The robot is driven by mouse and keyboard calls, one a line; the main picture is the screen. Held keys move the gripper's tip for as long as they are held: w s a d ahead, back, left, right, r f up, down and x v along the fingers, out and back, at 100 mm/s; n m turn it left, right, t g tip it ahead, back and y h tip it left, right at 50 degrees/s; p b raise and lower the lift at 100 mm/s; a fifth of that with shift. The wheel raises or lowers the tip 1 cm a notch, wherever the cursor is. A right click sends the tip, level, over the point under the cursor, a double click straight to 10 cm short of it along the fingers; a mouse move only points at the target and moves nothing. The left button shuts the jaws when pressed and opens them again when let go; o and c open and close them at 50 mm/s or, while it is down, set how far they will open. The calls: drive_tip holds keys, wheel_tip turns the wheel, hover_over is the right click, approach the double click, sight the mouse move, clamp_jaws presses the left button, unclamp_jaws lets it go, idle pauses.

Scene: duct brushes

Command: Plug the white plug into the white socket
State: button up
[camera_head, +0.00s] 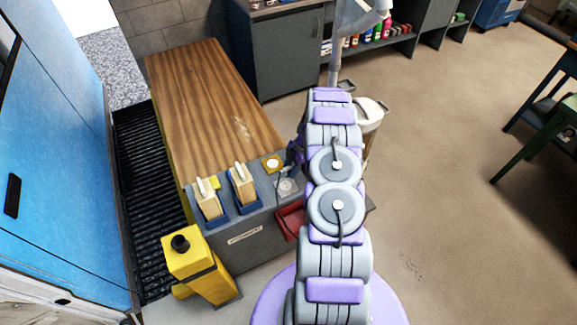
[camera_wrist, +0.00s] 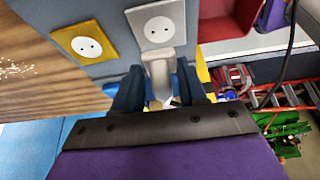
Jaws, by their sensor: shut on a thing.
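The white socket (camera_wrist: 156,27) is a pale square plate with two holes on the grey panel, at the top middle of the wrist view. In the head view the white socket (camera_head: 286,187) sits just left of my arm. My gripper (camera_wrist: 160,80) is shut on the white plug (camera_wrist: 159,62), with a dark finger on each side. The plug's front end overlaps the lower edge of the socket plate in the wrist view, below the two holes. Whether it touches the plate cannot be told. In the head view my arm mostly hides my gripper (camera_head: 293,157) and the plug.
A yellow socket (camera_wrist: 85,44) is left of the white one. A red bin (camera_head: 290,220) is fixed to the panel near my arm. Wooden-handled brushes (camera_head: 243,186) stand in blue holders further left. A yellow box (camera_head: 200,262) stands in front. A dark cable (camera_wrist: 289,55) hangs at right.

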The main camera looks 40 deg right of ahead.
sight(287, 178)
drive_tip(key=shift+a+f, duration=0.1)
drive_tip(key=shift+a, duration=0.75)
drive_tip(key=shift+a+f, duration=0.15)
drive_tip(key=shift+f, duration=0.4)
drive_tip(key=f, duration=0.1)
drive_tip(key=d+f, duration=0.1)
drive_tip(key=f, duration=0.1)
drive_tip(key=shift+d+f, duration=0.2)
drive_tip(key=shift+d, duration=0.15)
drive_tip(key=shift+f, duration=0.25)
drive_tip(key=shift+a+f+b, duration=0.15)
drive_tip(key=shift+a+b, duration=0.1)
drive_tip(key=shift+b, duration=0.05)
drive_tip(key=shift+a, duration=0.45)
drive_tip(key=shift+d+f, duration=0.15)
drive_tip(key=shift+d, duration=0.45)
drive_tip(key=shift+a+r, duration=0.2)
drive_tip(key=shift+a, duration=0.55)
drive_tip(key=shift+d, duration=0.1)
drive_tip(key=shift+d+f+b, duration=0.1)
drive_tip(key=shift+d+b, duration=0.2)
drive_tip(key=shift+d, duration=0.05)
